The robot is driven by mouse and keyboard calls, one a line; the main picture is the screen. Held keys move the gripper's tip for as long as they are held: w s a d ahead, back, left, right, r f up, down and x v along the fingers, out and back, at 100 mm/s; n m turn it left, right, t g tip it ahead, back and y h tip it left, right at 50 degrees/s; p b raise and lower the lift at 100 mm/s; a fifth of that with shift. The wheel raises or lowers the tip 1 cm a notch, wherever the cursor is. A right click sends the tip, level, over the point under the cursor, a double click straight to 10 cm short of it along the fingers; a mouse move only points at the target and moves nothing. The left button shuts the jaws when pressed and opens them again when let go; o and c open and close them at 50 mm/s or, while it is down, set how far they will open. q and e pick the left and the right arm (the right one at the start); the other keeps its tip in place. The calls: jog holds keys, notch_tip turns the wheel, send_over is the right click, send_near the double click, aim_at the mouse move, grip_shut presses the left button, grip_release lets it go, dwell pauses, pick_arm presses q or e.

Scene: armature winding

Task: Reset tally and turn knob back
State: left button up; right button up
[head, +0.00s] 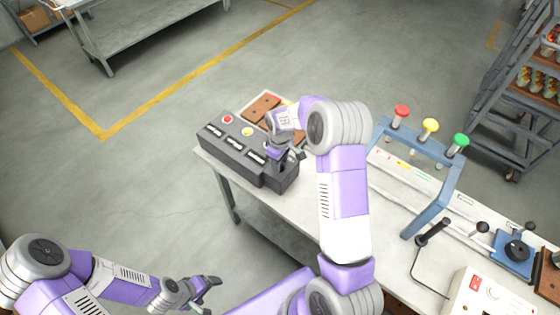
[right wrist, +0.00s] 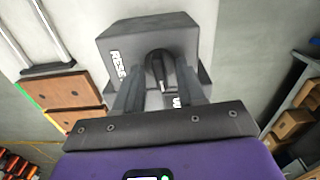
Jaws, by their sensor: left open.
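A dark control box (head: 235,150) stands on the left end of the workbench. It has a red button (head: 227,119), a yellow button (head: 247,131) and light labels on its front. My right gripper (head: 283,158) is low over the box's right end. In the right wrist view its fingers (right wrist: 160,88) are on either side of a dark knob (right wrist: 157,66) on a grey block with white lettering like "RESE". I cannot tell whether they press on it. No tally digits are readable. My left gripper (head: 208,290) is open and empty, over the floor left of the bench.
Brown boards (head: 262,107) lie behind the control box. A blue frame (head: 418,150) with red, yellow and green knobs stands to the right on the workbench (head: 300,205). A white box (head: 487,298) and a blue fixture (head: 515,252) lie further right. The floor at left is clear.

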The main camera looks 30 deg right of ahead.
jog(key=shift+r, duration=0.1)
notch_tip(320, 180, up, 7)
jog(key=shift+r, duration=0.2)
dwell(0.6)
